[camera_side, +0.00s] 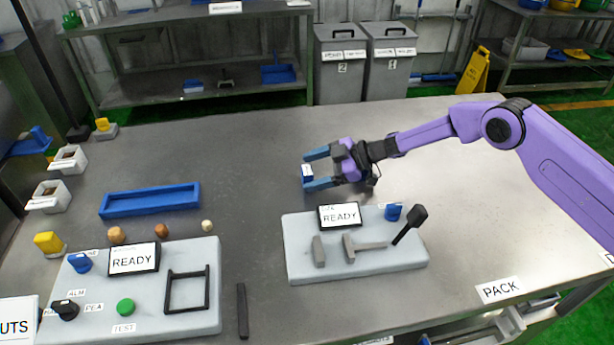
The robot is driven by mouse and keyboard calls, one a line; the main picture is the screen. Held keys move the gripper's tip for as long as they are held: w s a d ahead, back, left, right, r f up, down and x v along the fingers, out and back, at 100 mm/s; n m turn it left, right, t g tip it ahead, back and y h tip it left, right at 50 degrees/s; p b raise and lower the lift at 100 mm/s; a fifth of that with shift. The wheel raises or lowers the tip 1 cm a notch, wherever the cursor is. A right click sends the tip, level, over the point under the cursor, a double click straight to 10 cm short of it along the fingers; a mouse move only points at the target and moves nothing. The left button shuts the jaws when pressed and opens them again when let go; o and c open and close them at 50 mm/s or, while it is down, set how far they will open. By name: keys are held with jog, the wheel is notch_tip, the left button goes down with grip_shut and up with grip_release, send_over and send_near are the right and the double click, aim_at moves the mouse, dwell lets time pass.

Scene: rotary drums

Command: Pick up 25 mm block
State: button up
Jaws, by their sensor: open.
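My gripper (312,169) is over the middle of the grey table, behind the right-hand panel, with its two blue fingers spread apart. A small dark blue block (307,173) with a white label on top is at the fingertips, between the two fingers. I cannot read the size on the label, and I cannot tell whether either finger touches the block. Part of the block may be hidden by the fingers.
The right-hand panel (300,262) has a READY display, a blue knob and a raised black lever (418,216). A long blue tray (150,201) lies to the left. Several small brown and pale pieces sit before it. The table behind my gripper is clear.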

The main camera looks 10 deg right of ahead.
jog(key=shift+a+f, duration=0.15)
jog(key=shift+a, duration=0.1)
jog(key=c, duration=1.3)
